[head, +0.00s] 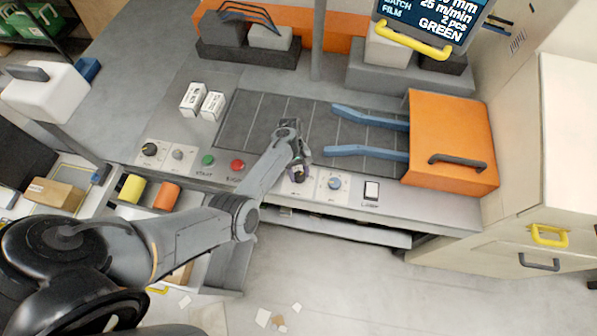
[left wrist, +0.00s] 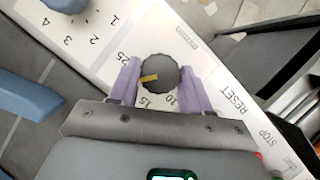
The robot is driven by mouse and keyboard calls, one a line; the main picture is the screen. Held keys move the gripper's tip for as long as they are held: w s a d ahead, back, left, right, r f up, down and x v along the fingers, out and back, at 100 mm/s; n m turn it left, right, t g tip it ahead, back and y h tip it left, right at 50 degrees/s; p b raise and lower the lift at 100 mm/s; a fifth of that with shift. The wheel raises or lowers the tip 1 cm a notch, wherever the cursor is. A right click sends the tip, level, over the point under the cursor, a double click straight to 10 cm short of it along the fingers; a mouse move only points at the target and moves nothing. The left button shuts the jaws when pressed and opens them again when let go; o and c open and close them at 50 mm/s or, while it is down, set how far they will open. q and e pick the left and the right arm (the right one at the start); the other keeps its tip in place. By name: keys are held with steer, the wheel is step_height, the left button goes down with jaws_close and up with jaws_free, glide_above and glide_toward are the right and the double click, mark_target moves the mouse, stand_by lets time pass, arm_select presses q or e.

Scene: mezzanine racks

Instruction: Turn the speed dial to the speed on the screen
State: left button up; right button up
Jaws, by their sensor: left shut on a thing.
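The speed dial (left wrist: 160,73) is a dark grey knob with a yellow pointer mark, on a white panel marked m/min. My left gripper (head: 298,172) is over it on the machine's front panel, and its purple fingers sit on either side of it in the left wrist view (left wrist: 158,85), shut on it. The pointer faces left, between the printed 15 and 25; the left finger covers the scale there. The screen (head: 432,22) at the top reads 25 m/min, 2 pcs and GREEN, with its upper lines cut off. My right gripper is not in view.
A blue knob (head: 335,183) and a Lamp switch (head: 371,190) lie right of the dial. Red (head: 238,165) and green (head: 208,160) buttons lie left. An orange guard (head: 450,140) with blue rails stands at right. Two white boxes (head: 193,98) sit behind the buttons.

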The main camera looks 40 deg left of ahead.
arm_select(q)
steer(key=m+g, duration=0.1)
steer(key=m, duration=0.1)
steer(key=shift+m, duration=0.3)
steer(key=shift+w+m+g+y, duration=0.15)
steer(key=shift+m+y, duration=0.3)
steer(key=shift+m, duration=0.5)
steer(key=shift+m+g+y, duration=0.25)
steer(key=shift+m+y, duration=0.2)
steer(key=shift+m, duration=0.5)
steer(key=o, duration=1)
steer(key=shift+o, duration=0.2)
steer(key=shift+d, duration=0.1)
steer(key=p+v, duration=0.1)
steer(key=v, duration=0.9)
steer(key=shift+w+r, duration=0.2)
steer(key=shift+r, duration=0.15)
steer(key=shift+s+f, duration=0.1)
